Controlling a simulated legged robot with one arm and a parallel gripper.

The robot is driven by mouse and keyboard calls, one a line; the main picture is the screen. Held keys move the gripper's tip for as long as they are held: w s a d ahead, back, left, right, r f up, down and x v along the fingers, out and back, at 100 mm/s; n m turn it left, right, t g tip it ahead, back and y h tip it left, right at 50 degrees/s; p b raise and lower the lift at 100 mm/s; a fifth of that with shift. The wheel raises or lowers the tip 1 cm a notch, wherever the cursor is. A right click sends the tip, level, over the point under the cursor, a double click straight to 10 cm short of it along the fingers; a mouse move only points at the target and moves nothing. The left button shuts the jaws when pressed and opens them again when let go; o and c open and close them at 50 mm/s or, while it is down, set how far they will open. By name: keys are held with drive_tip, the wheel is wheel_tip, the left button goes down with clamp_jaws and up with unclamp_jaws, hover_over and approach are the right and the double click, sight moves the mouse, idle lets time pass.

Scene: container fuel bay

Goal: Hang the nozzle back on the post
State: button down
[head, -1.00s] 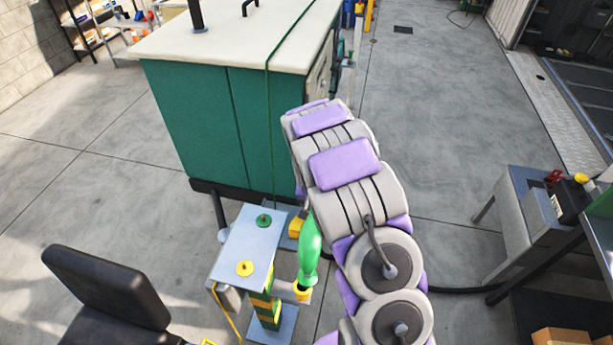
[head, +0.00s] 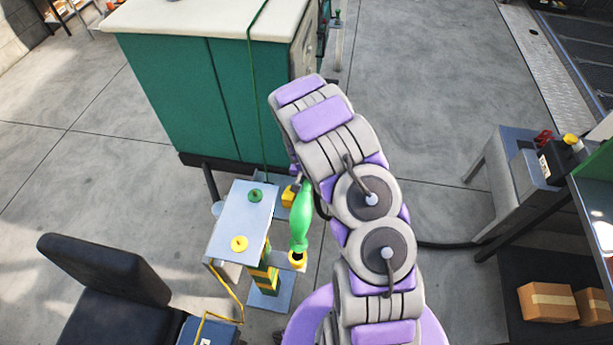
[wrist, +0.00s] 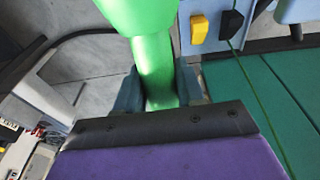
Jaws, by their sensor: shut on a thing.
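The green nozzle (head: 300,222) hangs upright just right of the post, its lower end close to a yellow-rimmed cup (head: 298,261) on the post's side arm. I cannot tell whether its tip is inside the cup. The post has a grey-blue top plate (head: 238,218) with a green and a yellow knob, above a green-and-yellow striped column. In the wrist view my gripper (wrist: 158,92) is shut around the narrow part of the nozzle (wrist: 154,62). In the head view my arm hides the gripper.
A green cabinet (head: 195,100) with a pale top stands behind the post. A black chair (head: 105,270) is at the lower left. A grey bench (head: 520,175) and a shelf with cardboard boxes (head: 548,302) stand at the right. A dark hose (head: 450,245) crosses the floor.

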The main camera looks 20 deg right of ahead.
drive_tip(key=shift+f, duration=0.35)
drive_tip(key=shift+a, duration=0.7)
drive_tip(key=shift+s+d+f+b, duration=0.15)
drive_tip(key=shift+f+b, duration=0.15)
drive_tip(key=shift+f, duration=0.25)
drive_tip(key=shift+a, duration=0.25)
drive_tip(key=shift+d+b, duration=0.1)
drive_tip(key=shift+b, duration=0.2)
